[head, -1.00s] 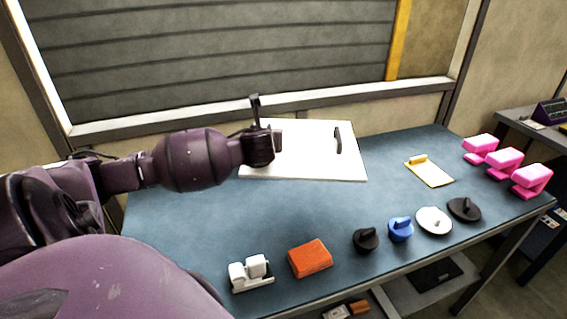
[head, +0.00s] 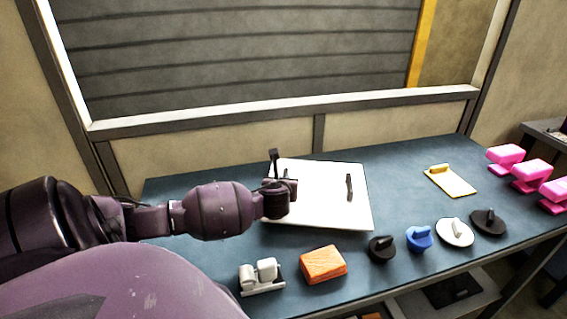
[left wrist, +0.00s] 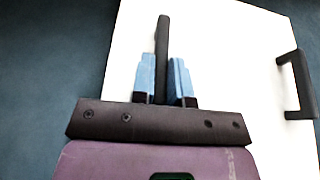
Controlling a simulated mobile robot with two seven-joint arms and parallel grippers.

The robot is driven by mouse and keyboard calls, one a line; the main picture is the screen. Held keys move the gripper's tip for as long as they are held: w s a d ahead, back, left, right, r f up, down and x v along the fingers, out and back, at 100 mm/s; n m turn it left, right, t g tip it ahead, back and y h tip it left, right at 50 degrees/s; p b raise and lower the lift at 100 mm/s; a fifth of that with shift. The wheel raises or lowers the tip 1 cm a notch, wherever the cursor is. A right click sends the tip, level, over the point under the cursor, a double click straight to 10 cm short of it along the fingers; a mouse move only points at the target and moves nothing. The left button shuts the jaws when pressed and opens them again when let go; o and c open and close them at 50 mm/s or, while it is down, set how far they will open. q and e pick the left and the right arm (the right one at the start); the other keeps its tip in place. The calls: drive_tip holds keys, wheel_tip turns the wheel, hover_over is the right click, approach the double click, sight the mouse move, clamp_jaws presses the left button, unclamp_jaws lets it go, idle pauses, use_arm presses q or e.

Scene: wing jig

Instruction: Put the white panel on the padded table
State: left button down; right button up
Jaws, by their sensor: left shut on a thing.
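The white panel (head: 322,204) is a flat square plate with two dark handles. It is at the blue padded table (head: 408,172), near the back middle; I cannot tell whether it lies flat on the pad or just above it. My left gripper (head: 284,184) is at the panel's left handle. In the left wrist view, the blue fingers of my left gripper (left wrist: 165,78) are shut on that dark handle, with the white panel (left wrist: 225,75) below. The panel's other handle (left wrist: 297,84) is free. My right gripper is not in view.
Along the table's front are a white clamp-like part (head: 262,278), an orange block (head: 323,264) and several round knobbed pieces (head: 418,239). A yellow plate (head: 450,181) lies to the right, with pink blocks (head: 525,171) at the right edge. A framed grey panel (head: 240,50) stands behind.

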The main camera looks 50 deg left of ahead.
use_arm(q)
wheel_tip(320, 180, down, 3)
drive_tip(key=shift+r, duration=0.1)
drive_tip(key=c, duration=1.1)
unclamp_jaws()
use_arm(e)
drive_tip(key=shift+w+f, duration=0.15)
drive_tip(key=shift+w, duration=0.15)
use_arm(q)
drive_tip(key=p+v, duration=0.1)
drive_tip(key=v, duration=1)
drive_tip(key=shift+s+d+r, duration=0.15)
drive_tip(key=shift+s+d, duration=0.15)
drive_tip(key=shift+s, duration=0.05)
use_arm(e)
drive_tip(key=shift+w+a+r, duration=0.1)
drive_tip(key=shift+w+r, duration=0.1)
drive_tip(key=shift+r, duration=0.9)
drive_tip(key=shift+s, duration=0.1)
